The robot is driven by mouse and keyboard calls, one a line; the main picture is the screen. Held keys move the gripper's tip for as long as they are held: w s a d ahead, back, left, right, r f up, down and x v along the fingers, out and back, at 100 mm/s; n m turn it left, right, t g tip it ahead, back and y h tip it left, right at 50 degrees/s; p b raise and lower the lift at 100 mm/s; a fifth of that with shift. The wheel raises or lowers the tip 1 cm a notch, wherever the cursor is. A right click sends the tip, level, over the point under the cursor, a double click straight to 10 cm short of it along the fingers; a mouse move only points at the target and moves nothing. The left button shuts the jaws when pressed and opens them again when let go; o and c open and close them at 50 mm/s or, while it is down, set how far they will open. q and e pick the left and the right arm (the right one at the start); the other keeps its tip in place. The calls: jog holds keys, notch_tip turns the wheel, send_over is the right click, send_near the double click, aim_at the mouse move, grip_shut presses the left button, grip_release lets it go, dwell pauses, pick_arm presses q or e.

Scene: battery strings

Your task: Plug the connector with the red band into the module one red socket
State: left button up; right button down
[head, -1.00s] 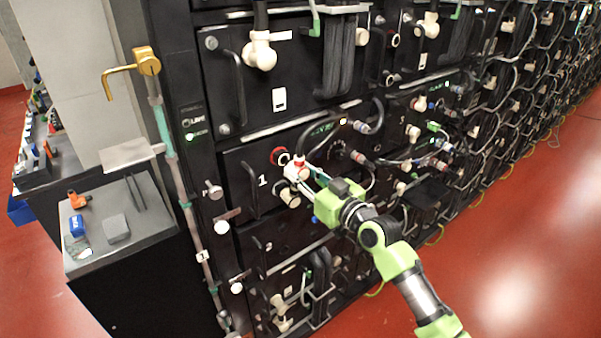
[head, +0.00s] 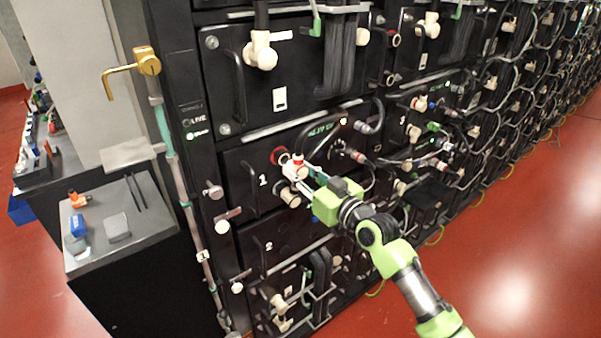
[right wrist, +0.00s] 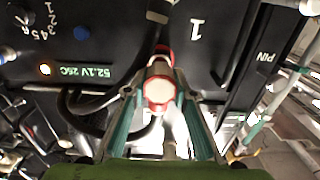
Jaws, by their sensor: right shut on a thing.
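The connector with the red band (head: 299,160) is a white elbow-shaped plug, and its red-ringed end also shows in the right wrist view (right wrist: 158,92). My right gripper (head: 306,172) is shut on it, with one green finger on each side in the right wrist view (right wrist: 160,105). The red socket (head: 279,155) is a red ring on the black face of module one (head: 262,205), which bears a white 1. The connector is right in front of the socket and partly covers it; the red ring also shows behind it in the right wrist view (right wrist: 164,53). I cannot tell how deep it sits. My left gripper is not in view.
A pale round fitting (head: 289,196) sits just below the connector. A black cable (head: 310,128) arcs above it. A black handle (head: 249,189) stands to the left. A grey side table (head: 150,225) with small items is at the far left.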

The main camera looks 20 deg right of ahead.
aim_at(291, 166)
jog(key=shift+b+x, duration=0.45)
jog(key=shift+x, duration=1.05)
jog(key=shift+r, duration=0.15)
jog(key=c, duration=1.6)
grip_release()
jog(key=shift+w+a, duration=0.1)
jog(key=shift+w, duration=0.05)
jog(key=shift+f, duration=0.2)
jog(key=shift+s, duration=0.25)
jog(key=v, duration=1.1)
jog(key=shift+s+r, duration=0.15)
jog(key=shift+s, duration=0.1)
